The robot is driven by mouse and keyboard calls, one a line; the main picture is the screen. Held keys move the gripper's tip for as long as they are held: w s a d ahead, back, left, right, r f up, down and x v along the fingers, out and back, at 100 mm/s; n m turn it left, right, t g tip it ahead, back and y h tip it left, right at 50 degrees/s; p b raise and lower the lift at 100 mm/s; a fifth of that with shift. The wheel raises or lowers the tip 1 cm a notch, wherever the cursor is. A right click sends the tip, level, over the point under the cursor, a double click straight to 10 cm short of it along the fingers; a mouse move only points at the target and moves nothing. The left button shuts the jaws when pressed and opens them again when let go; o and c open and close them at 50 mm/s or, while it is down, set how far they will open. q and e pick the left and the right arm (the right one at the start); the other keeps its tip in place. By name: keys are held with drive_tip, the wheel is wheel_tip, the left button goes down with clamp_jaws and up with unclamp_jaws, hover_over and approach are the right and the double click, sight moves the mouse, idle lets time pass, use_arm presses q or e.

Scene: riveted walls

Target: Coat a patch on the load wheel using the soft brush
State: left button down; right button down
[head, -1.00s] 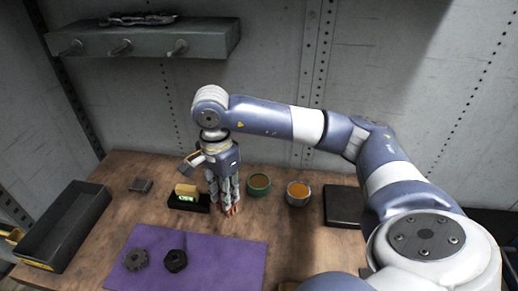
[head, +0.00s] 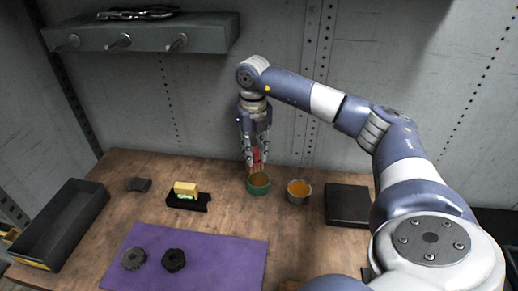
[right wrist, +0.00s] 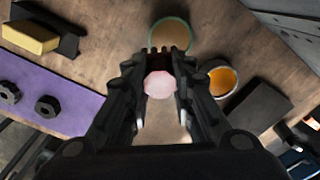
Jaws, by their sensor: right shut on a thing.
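My right gripper (head: 255,158) points down at the green-rimmed cup (head: 259,188), shut on the soft brush (head: 257,155). The brush's round pink end (right wrist: 167,86) shows between the fingers in the right wrist view. Its tip is at or just over the cup's mouth; I cannot tell whether it touches the contents. Two dark wheels lie flat on the purple mat (head: 220,262): a toothed one (head: 134,258) on the left and a blacker, nut-like one (head: 174,260) beside it. I cannot tell which is the load wheel. My left gripper is out of view.
A pale cup with orange contents (head: 299,196) stands right of the green one. A dark flat block (head: 347,208) lies further right. A yellow block (head: 185,188) sits on a black stand with a green display. A black tray (head: 62,228) is at left. Bare wood lies between mat and cups.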

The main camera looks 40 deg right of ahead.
sight(259, 165)
drive_tip(key=d+m, duration=0.2)
drive_tip(key=shift+w+f+m, duration=0.1)
drive_tip(key=shift+w+m, duration=0.05)
drive_tip(key=shift+m, duration=0.25)
wheel_tip(259, 165, down, 6)
drive_tip(key=b, duration=0.5)
drive_tip(key=shift+r, duration=0.2)
drive_tip(key=shift+f, duration=0.15)
drive_tip(key=shift+f+b, duration=0.45)
idle(0.5)
idle(1.2)
drive_tip(key=shift+r+p, duration=0.2)
drive_tip(key=shift+p, duration=0.2)
wheel_tip(259, 165, up, 7)
drive_tip(key=p, duration=0.5)
drive_tip(key=shift+f, duration=0.15)
